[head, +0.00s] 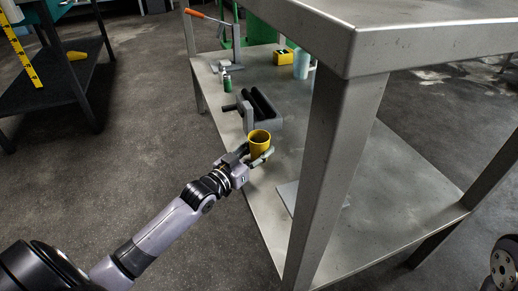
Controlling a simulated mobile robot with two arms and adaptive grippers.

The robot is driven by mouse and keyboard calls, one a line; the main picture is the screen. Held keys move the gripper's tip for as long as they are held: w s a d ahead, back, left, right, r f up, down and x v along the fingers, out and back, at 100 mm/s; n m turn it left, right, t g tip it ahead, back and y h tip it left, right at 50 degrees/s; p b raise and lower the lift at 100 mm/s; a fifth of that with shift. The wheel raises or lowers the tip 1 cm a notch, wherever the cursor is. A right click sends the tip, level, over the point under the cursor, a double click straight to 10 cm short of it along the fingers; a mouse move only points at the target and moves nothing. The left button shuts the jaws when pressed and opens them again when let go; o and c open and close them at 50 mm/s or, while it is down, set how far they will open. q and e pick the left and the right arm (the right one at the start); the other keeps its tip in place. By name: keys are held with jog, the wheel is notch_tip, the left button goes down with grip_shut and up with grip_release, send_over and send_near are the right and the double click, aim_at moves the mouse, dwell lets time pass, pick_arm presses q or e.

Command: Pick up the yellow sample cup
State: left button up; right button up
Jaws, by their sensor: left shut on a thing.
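The yellow sample cup (259,144) is in the middle of the head view, upright, with its open top and dark inside showing. My left gripper (258,157) is shut on it, with fingers on both sides of the cup's lower part. Gripper and cup are at the near left edge of the lower metal shelf (285,160). I cannot tell whether the cup's base touches the shelf. My right gripper is not in view; only a dark round part shows at the right edge.
A grey vise-like block (262,106) stands just behind the cup. Farther back are a small green bottle (227,83), a lever tool with an orange handle (208,20), a yellow box (284,56) and a light blue mug (302,65). A thick table leg (335,150) rises right of the cup.

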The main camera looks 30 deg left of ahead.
pick_arm(q)
jog(key=shift+c, duration=1.3)
